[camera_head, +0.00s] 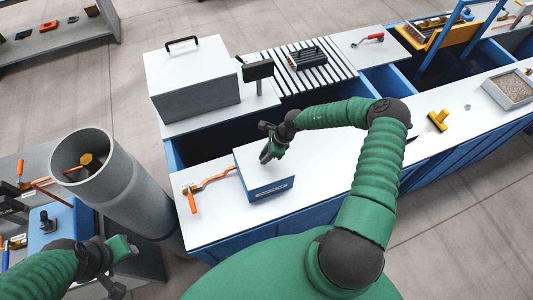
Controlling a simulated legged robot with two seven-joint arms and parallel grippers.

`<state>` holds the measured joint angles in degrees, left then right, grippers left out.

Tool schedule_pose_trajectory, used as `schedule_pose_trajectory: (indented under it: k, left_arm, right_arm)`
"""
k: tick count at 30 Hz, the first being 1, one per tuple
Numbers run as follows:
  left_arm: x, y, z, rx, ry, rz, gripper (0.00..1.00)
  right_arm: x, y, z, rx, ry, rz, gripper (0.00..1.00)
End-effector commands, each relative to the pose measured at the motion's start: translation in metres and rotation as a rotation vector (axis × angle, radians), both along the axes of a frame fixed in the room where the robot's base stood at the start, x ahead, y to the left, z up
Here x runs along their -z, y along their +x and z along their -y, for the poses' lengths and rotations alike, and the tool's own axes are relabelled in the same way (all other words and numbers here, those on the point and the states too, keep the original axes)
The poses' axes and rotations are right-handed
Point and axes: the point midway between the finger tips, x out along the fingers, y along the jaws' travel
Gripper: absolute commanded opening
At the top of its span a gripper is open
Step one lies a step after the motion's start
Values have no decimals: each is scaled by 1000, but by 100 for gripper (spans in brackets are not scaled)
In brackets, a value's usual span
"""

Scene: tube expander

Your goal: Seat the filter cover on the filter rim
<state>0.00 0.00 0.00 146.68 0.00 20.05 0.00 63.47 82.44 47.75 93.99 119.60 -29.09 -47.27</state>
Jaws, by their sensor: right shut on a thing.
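An orange-handled tool (192,200) lies left of the cover. A large grey tube (122,185) stands further left. A white case (195,85) and a slatted rack (300,72) are behind. A yellow tool (438,121) lies right. The bench's front edge is near.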

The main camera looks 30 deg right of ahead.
Motion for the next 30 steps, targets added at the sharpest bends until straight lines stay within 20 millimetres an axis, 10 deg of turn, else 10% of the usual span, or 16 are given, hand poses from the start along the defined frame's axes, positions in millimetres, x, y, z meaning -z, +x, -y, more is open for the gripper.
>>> schedule_pose_trajectory:
  k: [30]
  left_arm:
    - [4,0,0,0,0,0,36]
  right_arm:
    - [7,1,0,-1,0,2,0]
